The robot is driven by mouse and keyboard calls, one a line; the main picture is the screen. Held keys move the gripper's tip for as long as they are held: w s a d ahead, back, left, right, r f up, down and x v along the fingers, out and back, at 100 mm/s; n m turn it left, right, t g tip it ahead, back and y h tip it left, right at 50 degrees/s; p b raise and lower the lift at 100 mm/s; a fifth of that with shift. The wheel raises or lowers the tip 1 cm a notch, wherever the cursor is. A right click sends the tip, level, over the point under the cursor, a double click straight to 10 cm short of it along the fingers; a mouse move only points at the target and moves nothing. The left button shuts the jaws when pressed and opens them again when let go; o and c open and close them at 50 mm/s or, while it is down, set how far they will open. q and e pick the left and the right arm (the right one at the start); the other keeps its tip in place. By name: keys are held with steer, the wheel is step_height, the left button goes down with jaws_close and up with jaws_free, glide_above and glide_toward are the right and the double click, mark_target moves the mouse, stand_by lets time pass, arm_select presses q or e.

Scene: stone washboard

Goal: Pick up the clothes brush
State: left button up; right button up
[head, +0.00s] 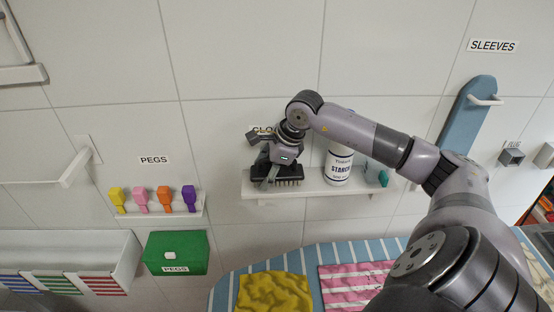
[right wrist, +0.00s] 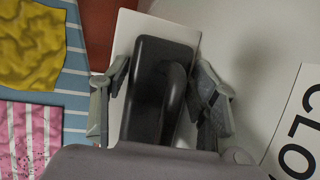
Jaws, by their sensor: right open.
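The clothes brush (head: 291,182) is black with pale bristles pointing down, on the white wall shelf (head: 318,186). In the right wrist view the brush (right wrist: 150,62) shows its dark back and a raised loop handle (right wrist: 174,95). My right gripper (head: 270,174) is at the brush from above and hides part of it. In the right wrist view its two fingers (right wrist: 162,80) are open, one on each side of the brush handle; I cannot tell whether they touch it. My left gripper is not in view.
A white starch bottle (head: 338,164) stands right of the brush on the same shelf, with a teal item (head: 383,178) at the shelf's end. Below are a striped ironing board (head: 312,262) with yellow cloth (head: 273,292) and pink striped cloth (head: 350,284). A green pegs box (head: 177,250) is lower left.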

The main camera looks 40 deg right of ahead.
steer(key=shift+c, duration=0.6)
steer(key=shift+c, duration=0.6)
steer(key=c, duration=0.6)
steer(key=shift+c, duration=0.2)
